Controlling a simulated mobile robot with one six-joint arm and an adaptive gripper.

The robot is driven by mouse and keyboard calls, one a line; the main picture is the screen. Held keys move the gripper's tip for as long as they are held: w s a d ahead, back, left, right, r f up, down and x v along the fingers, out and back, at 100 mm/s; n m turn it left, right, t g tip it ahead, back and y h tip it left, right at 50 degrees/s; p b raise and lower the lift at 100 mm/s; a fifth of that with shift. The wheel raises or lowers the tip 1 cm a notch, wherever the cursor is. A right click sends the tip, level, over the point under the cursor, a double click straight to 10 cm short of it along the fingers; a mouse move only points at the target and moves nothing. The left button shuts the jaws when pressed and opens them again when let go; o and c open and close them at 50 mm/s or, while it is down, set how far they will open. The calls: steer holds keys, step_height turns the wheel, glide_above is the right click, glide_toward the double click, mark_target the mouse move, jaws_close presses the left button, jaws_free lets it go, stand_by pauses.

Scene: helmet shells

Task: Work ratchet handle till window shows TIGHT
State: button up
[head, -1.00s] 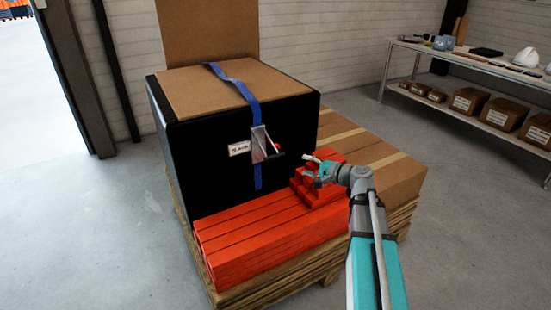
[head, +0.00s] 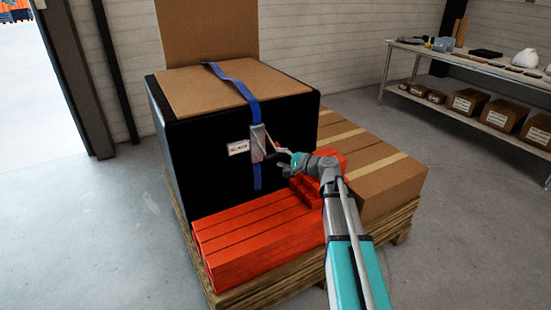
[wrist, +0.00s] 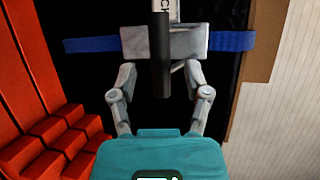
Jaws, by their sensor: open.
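A grey metal ratchet (head: 258,142) sits on a blue strap (head: 257,176) down the front of the black crate (head: 210,165). Its handle (wrist: 160,70) has a dark grip that sticks out toward my gripper (head: 284,164). In the wrist view my gripper (wrist: 160,80) is open, with one finger on each side of the dark grip and gaps between. A white window plate (head: 238,148) left of the ratchet seems to read SLACK; in the wrist view only its last letters, "CK", show beside the handle.
Orange beams (head: 260,235) lie on the pallet (head: 275,275) in front of the crate, with shorter orange pieces stacked below my gripper. Brown cartons (head: 385,180) stand at right. A shelf table (head: 470,65) is farther back right.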

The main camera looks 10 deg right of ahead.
mark_target(277, 156)
steer(key=shift+x, duration=1.55)
jaws_close()
